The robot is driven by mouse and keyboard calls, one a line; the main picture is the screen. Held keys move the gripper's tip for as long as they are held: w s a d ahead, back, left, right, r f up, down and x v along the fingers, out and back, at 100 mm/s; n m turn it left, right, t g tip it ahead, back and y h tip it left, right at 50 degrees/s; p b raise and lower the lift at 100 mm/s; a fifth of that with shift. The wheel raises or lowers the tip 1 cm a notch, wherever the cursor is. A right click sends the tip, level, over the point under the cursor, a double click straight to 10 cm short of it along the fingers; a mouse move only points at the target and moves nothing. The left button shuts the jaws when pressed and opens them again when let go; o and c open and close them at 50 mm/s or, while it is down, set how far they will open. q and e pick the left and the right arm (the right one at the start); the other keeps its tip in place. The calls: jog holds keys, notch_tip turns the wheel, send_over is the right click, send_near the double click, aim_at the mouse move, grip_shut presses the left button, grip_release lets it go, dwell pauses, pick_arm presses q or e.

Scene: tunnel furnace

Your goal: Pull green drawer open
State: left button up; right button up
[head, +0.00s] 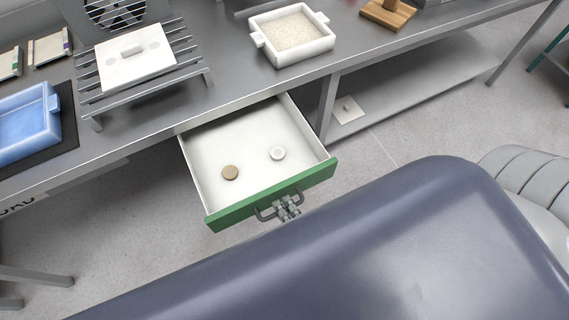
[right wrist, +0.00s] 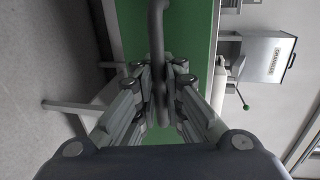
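The green drawer (head: 230,214) stands out from under the grey workbench, its white inside showing. A brown disc (head: 231,172) and a white disc (head: 278,153) lie apart on its floor. The dark handle (head: 262,214) is on the green front. My right gripper (head: 288,209) is at the handle, partly hidden by my own body. In the right wrist view, my right gripper (right wrist: 161,82) has its fingers closed on both sides of the handle bar (right wrist: 158,28), with the green front (right wrist: 195,40) behind. My left gripper is not in view.
On the bench stand a white tray of granules (head: 293,32), a rack (head: 152,88) with a white plate, a blue tray (head: 28,120) and a wooden block (head: 388,13). A lower shelf (head: 420,85) lies right of the drawer.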

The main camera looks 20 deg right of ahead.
jog(key=o, duration=0.5)
jog(key=shift+r, duration=0.1)
jog(key=v, duration=1.2)
